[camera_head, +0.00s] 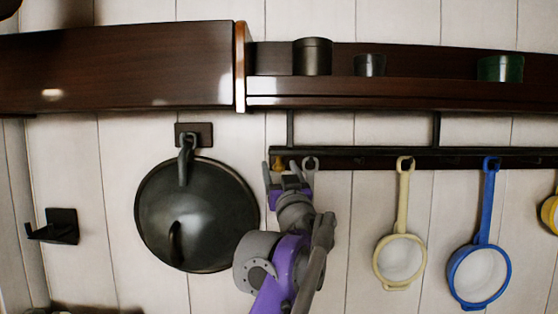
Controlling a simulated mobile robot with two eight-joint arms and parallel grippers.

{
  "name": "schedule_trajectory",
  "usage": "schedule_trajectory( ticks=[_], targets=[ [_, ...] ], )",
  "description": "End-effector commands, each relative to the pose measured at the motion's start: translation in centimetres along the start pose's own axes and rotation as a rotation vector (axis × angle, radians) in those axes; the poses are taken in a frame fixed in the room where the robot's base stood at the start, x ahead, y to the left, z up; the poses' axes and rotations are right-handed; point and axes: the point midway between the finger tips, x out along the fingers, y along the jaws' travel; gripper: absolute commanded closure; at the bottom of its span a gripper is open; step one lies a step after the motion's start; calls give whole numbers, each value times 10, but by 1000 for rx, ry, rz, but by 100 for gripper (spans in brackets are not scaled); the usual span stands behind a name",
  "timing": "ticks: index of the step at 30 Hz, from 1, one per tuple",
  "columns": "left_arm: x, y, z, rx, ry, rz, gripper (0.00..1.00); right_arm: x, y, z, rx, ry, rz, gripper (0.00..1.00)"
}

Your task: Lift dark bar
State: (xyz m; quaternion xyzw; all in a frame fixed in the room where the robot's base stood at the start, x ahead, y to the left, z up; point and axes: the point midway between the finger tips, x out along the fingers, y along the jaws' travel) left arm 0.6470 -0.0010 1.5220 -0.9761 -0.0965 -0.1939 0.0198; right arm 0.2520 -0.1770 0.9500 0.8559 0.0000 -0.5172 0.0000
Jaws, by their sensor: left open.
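A long dark bar (345,153) runs level along the wall under the shelf, held by uprights, with hanging pans hooked on it. My left gripper (282,172), grey with purple, reaches up from below to just under the bar's left end. Its fingers are open and point upward. A small yellowish piece shows between them at the bar's end; I cannot tell whether the fingers touch the bar. My right gripper is not in view.
A dark pan or lid (180,225) hangs left of my arm. A cream pan (400,258) and a blue pan (480,275) hang to the right. The shelf (400,93) above carries several tins. A black wall bracket (62,227) is far left.

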Motion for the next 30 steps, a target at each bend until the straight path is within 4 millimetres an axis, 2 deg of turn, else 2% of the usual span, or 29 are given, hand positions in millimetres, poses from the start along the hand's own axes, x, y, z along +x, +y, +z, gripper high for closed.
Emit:
schedule_trajectory(
  ticks=[4, 14, 26, 30],
  targets=[
    [13, 0, -1, -1, 2, -1, 31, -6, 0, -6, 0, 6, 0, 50],
    [16, 0, 1, -1, 0, 0, 31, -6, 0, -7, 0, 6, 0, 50],
    [16, 0, 1, -1, 0, 0, 100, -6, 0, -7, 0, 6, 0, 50],
    [16, 0, 0, -1, 0, 0, 100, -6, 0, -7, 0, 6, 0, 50]
  ],
)
